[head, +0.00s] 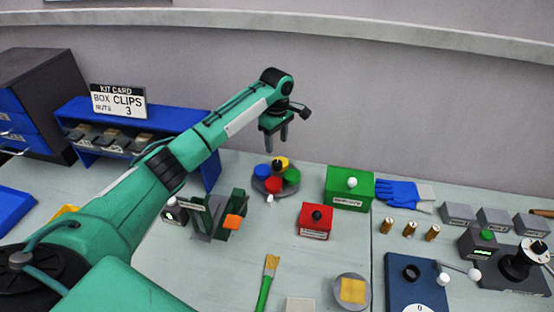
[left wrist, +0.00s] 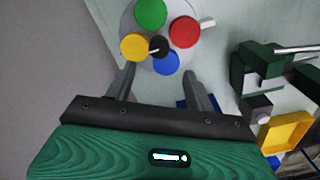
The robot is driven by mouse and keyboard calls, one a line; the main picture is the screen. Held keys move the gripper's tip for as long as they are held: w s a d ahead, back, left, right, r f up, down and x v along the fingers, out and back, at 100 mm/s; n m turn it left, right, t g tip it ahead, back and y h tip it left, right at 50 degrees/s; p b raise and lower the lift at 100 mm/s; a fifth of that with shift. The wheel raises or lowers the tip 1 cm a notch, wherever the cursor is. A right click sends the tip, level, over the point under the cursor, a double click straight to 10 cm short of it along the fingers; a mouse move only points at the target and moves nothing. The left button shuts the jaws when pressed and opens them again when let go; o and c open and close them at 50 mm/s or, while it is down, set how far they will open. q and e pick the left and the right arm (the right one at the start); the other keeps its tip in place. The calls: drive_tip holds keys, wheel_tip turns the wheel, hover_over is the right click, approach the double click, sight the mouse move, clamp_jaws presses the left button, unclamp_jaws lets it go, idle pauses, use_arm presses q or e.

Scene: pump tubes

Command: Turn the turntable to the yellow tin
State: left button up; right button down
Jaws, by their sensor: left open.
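The turntable (head: 258,186) is a grey disc on the bench, bearing a yellow tin (head: 281,162), a green tin (head: 291,176), a red tin (head: 273,185) and a blue tin (head: 262,171) around a dark centre knob (head: 277,166). A white tab (head: 269,198) sticks out at its front beside the red tin. My left gripper (head: 274,147) is open and empty above the turntable's back side. In the left wrist view, the fingers (left wrist: 161,88) point toward the disc (left wrist: 128,20), near the yellow tin (left wrist: 134,47) and the blue tin (left wrist: 166,63). My right gripper is not in view.
A green box (head: 349,190) and a red box (head: 314,222) stand right of the turntable. A green vise-like device (head: 234,208) stands to its left front. A blue shelf (head: 190,101) is behind my left arm. Bench in front of the turntable is partly clear.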

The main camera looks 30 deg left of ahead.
sight(277, 162)
use_arm(q)
wheel_tip(277, 162, down, 9)
drive_tip(key=shift+w+f+p, duration=0.1)
drive_tip(key=shift+p, duration=0.65)
clamp_jaws()
